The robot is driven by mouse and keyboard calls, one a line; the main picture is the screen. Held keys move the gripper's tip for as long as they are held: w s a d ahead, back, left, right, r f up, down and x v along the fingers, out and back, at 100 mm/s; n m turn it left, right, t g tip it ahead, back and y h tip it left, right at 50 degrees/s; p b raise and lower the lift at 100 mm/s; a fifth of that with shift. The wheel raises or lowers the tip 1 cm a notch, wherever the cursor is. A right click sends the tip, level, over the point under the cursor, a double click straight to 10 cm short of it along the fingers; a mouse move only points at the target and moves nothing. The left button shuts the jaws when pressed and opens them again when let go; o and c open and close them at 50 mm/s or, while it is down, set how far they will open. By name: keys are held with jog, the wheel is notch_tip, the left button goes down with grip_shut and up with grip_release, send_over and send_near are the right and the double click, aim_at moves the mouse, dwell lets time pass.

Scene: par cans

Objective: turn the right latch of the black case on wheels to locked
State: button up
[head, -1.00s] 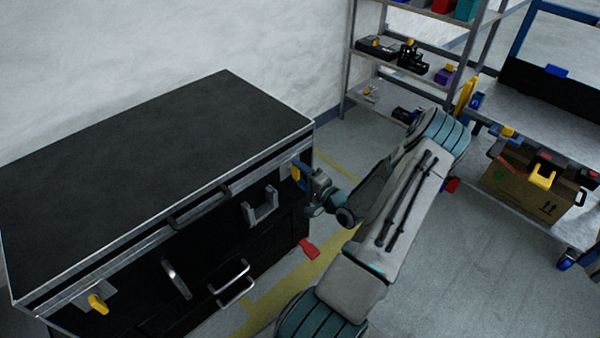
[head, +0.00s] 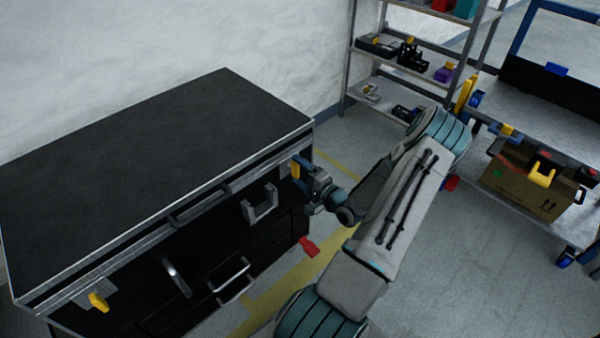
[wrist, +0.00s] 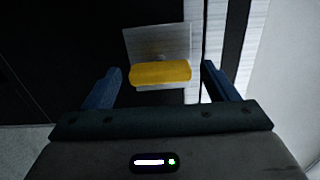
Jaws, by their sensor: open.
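The black case (head: 150,150) fills the left of the head view, with a latch near each end of its front. The right latch has a yellow handle (head: 295,170), partly beside my gripper (head: 302,172) in the head view. In the wrist view the yellow handle (wrist: 160,73) lies crosswise on a metal plate (wrist: 158,40). The blue fingers of my gripper (wrist: 161,86) are open, one at each end of the handle, with a gap on both sides. The left latch (head: 98,301) has a yellow handle that sits tilted.
Handles (head: 262,204) and a drawer pull (head: 235,280) stick out of the case front. A red piece (head: 308,247) juts out low at its right end.

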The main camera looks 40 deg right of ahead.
jog(key=s+d, duration=0.1)
jog(key=s, duration=1.2)
jog(key=shift+s, duration=0.35)
